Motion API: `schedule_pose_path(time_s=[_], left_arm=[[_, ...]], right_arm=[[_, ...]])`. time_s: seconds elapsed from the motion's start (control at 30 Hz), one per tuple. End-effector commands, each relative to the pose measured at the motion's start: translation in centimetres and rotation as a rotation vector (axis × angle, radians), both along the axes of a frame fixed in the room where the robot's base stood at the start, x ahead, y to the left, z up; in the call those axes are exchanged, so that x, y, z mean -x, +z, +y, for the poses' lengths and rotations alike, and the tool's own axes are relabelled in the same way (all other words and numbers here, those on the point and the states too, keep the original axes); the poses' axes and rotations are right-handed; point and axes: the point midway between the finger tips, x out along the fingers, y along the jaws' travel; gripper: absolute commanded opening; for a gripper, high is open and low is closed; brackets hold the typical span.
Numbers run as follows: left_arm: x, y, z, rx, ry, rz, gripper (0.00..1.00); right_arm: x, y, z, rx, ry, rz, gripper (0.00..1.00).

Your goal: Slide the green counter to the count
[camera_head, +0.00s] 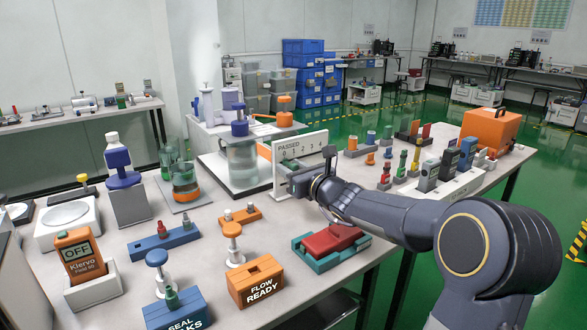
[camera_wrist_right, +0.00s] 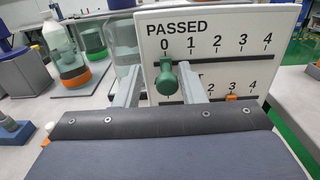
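The white counter board (camera_head: 306,152) stands upright at the table's middle; it also shows in the right wrist view (camera_wrist_right: 270,22). Its upper row reads PASSED with marks 0 to 4. The green counter (camera_wrist_right: 168,86) is a round knob on the upper slot, under the 0 mark. My right gripper (camera_wrist_right: 160,68) is open in front of the board, one finger on each side of the green counter, with no clear grip on it. My left gripper is not in view.
An orange counter (camera_wrist_right: 232,97) sits on the board's lower slot, near 3. A glass jar (camera_head: 241,165) with a blue cap stands left of the board. A red block in a teal tray (camera_head: 318,262) lies below my right forearm. Testers (camera_head: 428,174) stand to the right.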

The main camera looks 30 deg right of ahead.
Motion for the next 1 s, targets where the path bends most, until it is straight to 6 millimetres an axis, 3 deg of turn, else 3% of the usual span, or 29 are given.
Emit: schedule_pose_path(time_s=[0.33,0.73,1.0], left_arm=[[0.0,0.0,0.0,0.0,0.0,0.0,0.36],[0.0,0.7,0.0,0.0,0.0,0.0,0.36],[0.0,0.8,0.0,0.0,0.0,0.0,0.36]], right_arm=[[0.4,0.1,-0.3,0.0,-0.005,-0.002,0.39],[6.5,0.2,-0.7,0.0,-0.005,-0.001,0.39],[7.9,0.0,-0.7,0.0,-0.002,0.0,0.39]])
